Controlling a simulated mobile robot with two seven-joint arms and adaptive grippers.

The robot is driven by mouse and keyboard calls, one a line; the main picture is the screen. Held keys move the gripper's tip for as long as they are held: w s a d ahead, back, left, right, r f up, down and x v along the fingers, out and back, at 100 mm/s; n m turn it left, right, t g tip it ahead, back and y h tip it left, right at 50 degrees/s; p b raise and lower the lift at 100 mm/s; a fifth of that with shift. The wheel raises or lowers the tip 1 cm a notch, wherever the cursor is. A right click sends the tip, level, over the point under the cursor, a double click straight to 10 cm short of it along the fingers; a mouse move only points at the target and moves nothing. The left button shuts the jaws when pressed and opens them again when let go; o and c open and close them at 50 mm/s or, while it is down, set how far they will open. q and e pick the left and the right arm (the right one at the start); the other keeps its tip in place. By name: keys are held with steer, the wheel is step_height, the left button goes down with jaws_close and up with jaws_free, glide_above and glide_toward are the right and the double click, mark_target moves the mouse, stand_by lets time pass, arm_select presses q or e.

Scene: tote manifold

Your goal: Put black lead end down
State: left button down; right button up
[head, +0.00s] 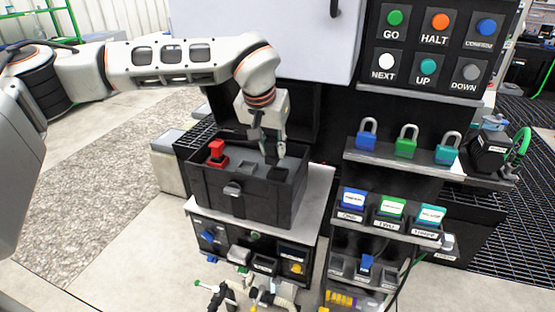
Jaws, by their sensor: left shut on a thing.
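My left gripper (272,152) points down into the open black tote (245,203) at the tote's back right. It is shut on a small dark thing, which I take to be the black lead end (277,172), low between the fingertips. Its outline blends with the dark tote, so I cannot tell whether it touches the tote floor. A red lead end or clamp (217,152) stands in the left part of the tote. My right gripper is not in view.
The tote stands on a light-topped stand (315,205) with knobs on its front. To the right are a button panel (435,45), a shelf with several padlocks (405,147) and labelled bins (392,208). A grey door (280,40) hangs behind my left arm.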

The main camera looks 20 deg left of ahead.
arm_select(q)
steer(key=shift+w+x, duration=0.2)
steer(key=shift+x, duration=1.75)
steer(key=shift+w+x, duration=0.25)
steer(key=shift+x, duration=1.7)
steer(key=shift+r, duration=0.1)
steer(key=c, duration=1.8)
jaws_free()
